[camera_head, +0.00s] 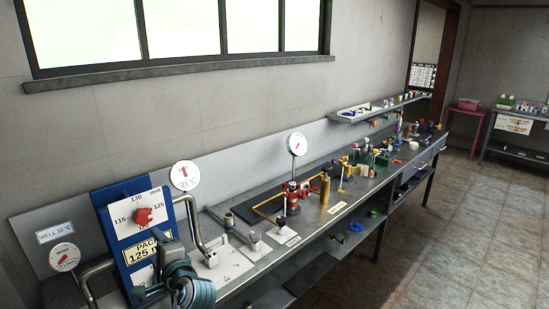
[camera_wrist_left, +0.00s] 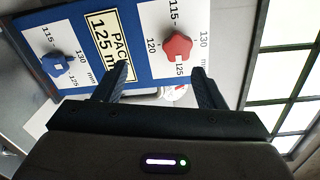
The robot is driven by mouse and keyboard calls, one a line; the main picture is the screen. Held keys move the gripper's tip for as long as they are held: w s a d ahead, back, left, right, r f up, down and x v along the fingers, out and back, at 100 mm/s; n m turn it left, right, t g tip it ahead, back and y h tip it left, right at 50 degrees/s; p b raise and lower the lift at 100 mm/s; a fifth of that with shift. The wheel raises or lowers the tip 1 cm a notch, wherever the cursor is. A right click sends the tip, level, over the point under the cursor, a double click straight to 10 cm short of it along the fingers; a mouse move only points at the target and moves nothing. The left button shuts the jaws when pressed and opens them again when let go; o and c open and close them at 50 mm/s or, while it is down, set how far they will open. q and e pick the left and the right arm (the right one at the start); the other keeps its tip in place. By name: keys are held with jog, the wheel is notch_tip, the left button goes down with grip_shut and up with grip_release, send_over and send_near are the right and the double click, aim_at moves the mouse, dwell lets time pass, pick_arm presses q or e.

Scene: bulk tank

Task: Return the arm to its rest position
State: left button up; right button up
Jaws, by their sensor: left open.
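My left gripper (camera_head: 168,268) is at the lower left of the head view, in front of the lower part of a blue panel (camera_head: 105,209). In the left wrist view its two fingers (camera_wrist_left: 161,78) are spread apart with nothing between them. The blue panel fills much of that view. It carries a red star knob (camera_wrist_left: 177,47) beside a number scale, a blue knob (camera_wrist_left: 54,64) and a yellow PACK 125 label (camera_wrist_left: 108,44). The red knob also shows in the head view (camera_head: 143,216). The gripper appears apart from both knobs. My right gripper is not in view.
A long steel bench (camera_head: 262,262) runs along the wall, with bent pipes beside the panel. Farther along stand a round dial (camera_head: 297,144), a red fitting (camera_head: 291,195) and many small coloured items. A shelf (camera_head: 380,108) is above. The floor (camera_head: 450,235) at right is clear.

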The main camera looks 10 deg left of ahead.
pick_arm(q)
jog(key=s+f+n+g+h, duration=0.3)
jog(key=s+f+n+h, duration=0.25)
jog(key=s+f, duration=1)
jog(key=s+d+f+n+g+h, duration=0.2)
jog(key=s+d, duration=0.1)
jog(key=s, duration=0.3)
jog(key=s+d+f+n+g+h, duration=0.1)
jog(key=s+d+f+h, duration=0.15)
jog(key=s, duration=0.45)
jog(key=s+d+f+n+g+h, duration=0.2)
jog(key=s, duration=0.4)
notch_tip(320, 180, down, 35)
jog(key=a+g+b, duration=0.1)
jog(key=a+b, duration=0.2)
jog(key=b, duration=0.2)
jog(key=s+f+b, duration=0.1)
jog(key=s+f, duration=0.8)
jog(key=f, duration=0.2)
jog(key=s+a+f+g+b, duration=0.1)
jog(key=s+f+b, duration=0.1)
jog(key=s+f, duration=0.7)
notch_tip(320, 180, down, 3)
jog(key=shift+f, duration=0.1)
